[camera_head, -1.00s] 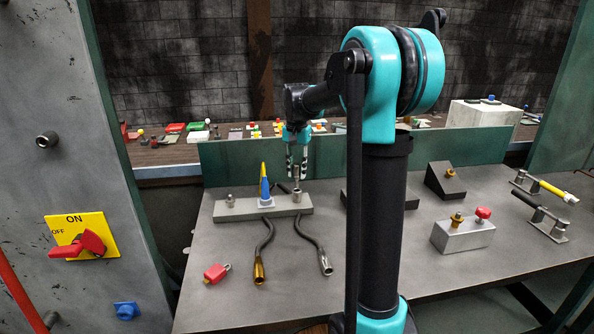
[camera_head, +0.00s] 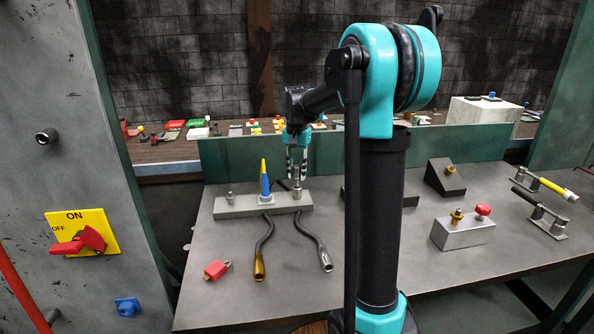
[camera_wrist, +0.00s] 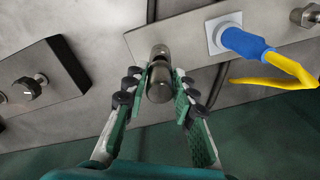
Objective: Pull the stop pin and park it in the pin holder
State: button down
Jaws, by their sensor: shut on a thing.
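A grey metal bar (camera_head: 245,208) lies on the bench. A steel pin-like post (camera_head: 297,190) stands upright at its right end; it also shows in the wrist view (camera_wrist: 160,84). My gripper (camera_head: 297,179) points down over this post, with its fingers closed on the post's upper part. In the wrist view the post's rounded head sits between the fingertips (camera_wrist: 164,76). I cannot tell whether the post's lower end is still seated in the bar. No pin holder is clearly recognisable.
A blue fitting with a yellow lever (camera_head: 265,185) stands close left of the post, and a steel fitting (camera_head: 230,198) farther left. A block with a red knob (camera_head: 463,232) stands right. A green panel (camera_head: 230,160) rises behind.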

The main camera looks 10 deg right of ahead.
jog(key=shift+f, duration=1.5)
jog(key=c, duration=1.2)
grip_release()
jog(key=shift+o, duration=0.2)
jog(key=shift+o, duration=1.4)
jog(key=shift+r, duration=0.15)
jog(key=shift+r, duration=3.35)
